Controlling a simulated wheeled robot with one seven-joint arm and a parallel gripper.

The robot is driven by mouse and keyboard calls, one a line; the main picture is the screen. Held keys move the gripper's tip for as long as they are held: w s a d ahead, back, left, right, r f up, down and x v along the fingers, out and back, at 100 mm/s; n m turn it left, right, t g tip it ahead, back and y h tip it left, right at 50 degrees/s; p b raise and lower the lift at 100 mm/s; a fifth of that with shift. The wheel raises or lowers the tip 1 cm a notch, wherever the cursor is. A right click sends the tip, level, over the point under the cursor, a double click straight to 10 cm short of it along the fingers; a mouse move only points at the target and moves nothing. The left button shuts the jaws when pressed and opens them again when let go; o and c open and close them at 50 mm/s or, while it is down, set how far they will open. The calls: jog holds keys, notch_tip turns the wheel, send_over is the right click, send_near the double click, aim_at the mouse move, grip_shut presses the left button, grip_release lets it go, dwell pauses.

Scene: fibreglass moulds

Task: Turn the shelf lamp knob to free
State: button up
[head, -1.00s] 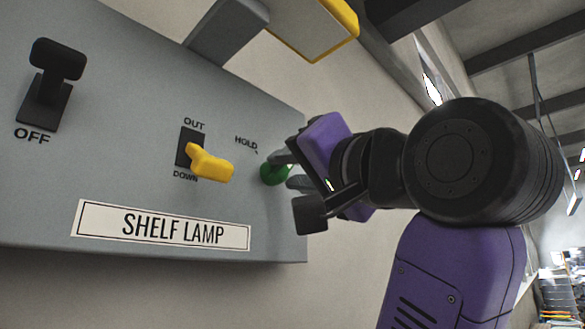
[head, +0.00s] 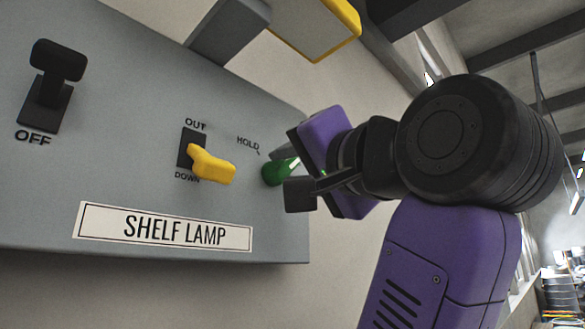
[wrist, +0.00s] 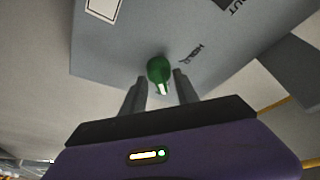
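The green knob (head: 277,173) is on the right part of the grey SHELF LAMP panel (head: 100,150), below and right of the word HOLD. Its white mark points away from HOLD, toward the upper right in the head view. In the wrist view the knob (wrist: 158,70) shows between and just beyond my two grey fingertips, its white mark toward me. My gripper (wrist: 160,84) is open, one finger on each side; I cannot tell whether either touches the knob. No FREE label is visible.
A yellow lever (head: 212,166) marked OUT and DOWN sits left of the knob. A black switch (head: 48,88) marked OFF is at the far left. A grey bracket (head: 232,30) and a yellow-edged box (head: 318,25) are above the panel.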

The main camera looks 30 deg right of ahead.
jog(key=shift+s+f, duration=0.1)
jog(key=b+v, duration=0.4)
jog(key=v, duration=0.3)
jog(key=shift+s, duration=0.35)
dwell(0.5)
